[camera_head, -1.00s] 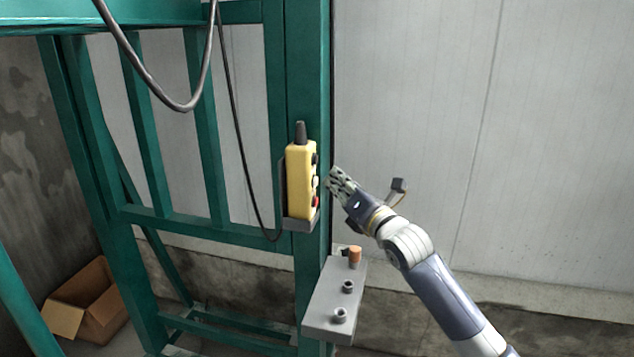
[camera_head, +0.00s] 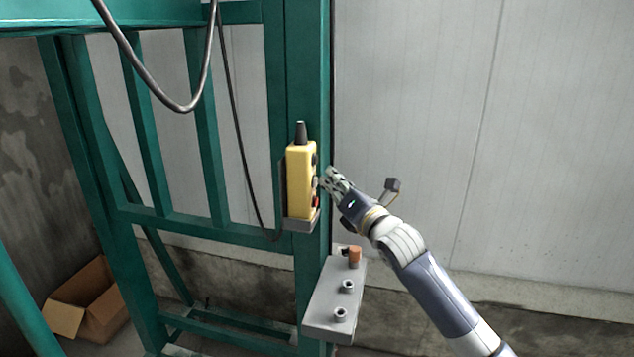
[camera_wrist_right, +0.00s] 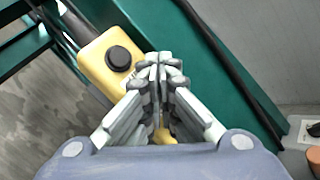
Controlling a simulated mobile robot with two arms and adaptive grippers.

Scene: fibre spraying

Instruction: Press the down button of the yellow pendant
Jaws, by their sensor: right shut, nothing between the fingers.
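The yellow pendant (camera_head: 300,178) stands upright in a grey holder on the green post, its buttons facing right. A dark button shows near its top and a red one (camera_head: 316,203) near its bottom. My right gripper (camera_head: 324,180) is shut and empty, its fingertips at the pendant's button side between these two; whether they touch is not clear. The fingers hide the middle button area. In the right wrist view the pendant (camera_wrist_right: 92,52) lies behind the shut fingers (camera_wrist_right: 160,65), with a round black button (camera_wrist_right: 118,58) left of the tips. My left gripper is not in view.
A grey bracket (camera_head: 325,310) with an orange-capped part and round sockets juts out below the pendant. The green frame (camera_head: 310,60) stands behind it, with a cable hanging at left. A cardboard box (camera_head: 90,305) lies lower left. Space right of my arm is clear.

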